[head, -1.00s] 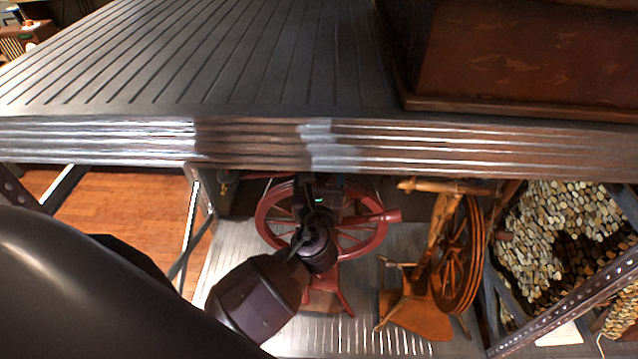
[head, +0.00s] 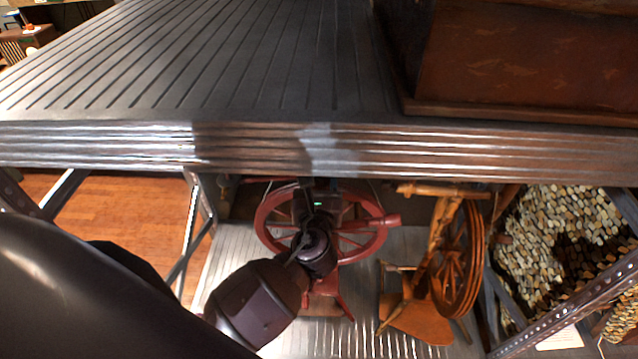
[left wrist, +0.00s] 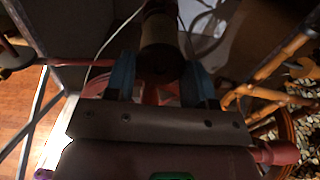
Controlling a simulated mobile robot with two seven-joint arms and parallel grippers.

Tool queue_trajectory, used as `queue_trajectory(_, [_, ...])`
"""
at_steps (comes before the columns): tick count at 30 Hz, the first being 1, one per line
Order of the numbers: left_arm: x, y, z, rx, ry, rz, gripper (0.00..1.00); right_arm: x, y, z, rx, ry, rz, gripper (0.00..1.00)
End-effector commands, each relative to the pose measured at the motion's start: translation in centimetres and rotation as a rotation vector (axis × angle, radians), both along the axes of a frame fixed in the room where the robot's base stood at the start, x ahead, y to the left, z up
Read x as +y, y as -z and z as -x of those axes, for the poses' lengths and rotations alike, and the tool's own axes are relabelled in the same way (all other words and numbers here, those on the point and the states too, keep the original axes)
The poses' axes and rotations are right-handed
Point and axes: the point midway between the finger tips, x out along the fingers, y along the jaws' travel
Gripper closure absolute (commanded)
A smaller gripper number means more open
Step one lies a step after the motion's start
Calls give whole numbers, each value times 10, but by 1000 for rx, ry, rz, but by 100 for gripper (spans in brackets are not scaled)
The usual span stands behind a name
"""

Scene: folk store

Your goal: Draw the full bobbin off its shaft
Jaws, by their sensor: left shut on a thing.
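The red spinning wheel (head: 268,226) stands on the lower shelf below the ribbed upper shelf in the head view. My left gripper (left wrist: 158,78) reaches in front of it; its fingertips are hidden in the head view. In the left wrist view its two blue fingertips are on either side of the bobbin (left wrist: 161,32), a tan cylinder with a dark near end, and the gripper is shut on it. The shaft is hidden, so I cannot tell how far the bobbin sits on it. My right gripper is not in view.
The ribbed upper shelf (head: 220,70) overhangs my left arm closely. A brown wooden chest (head: 530,60) stands on it. A lighter wooden spinning wheel (head: 458,262) stands to the right. Metal posts and braces (head: 565,295) frame the lower shelf.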

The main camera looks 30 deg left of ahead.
Motion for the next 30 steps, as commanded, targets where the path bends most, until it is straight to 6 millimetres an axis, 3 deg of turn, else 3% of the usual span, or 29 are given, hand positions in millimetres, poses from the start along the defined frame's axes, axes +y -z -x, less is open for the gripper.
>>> queue_trajectory(30, [-20, 0, 42, 1, 0, 2, 62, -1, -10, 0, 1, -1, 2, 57])
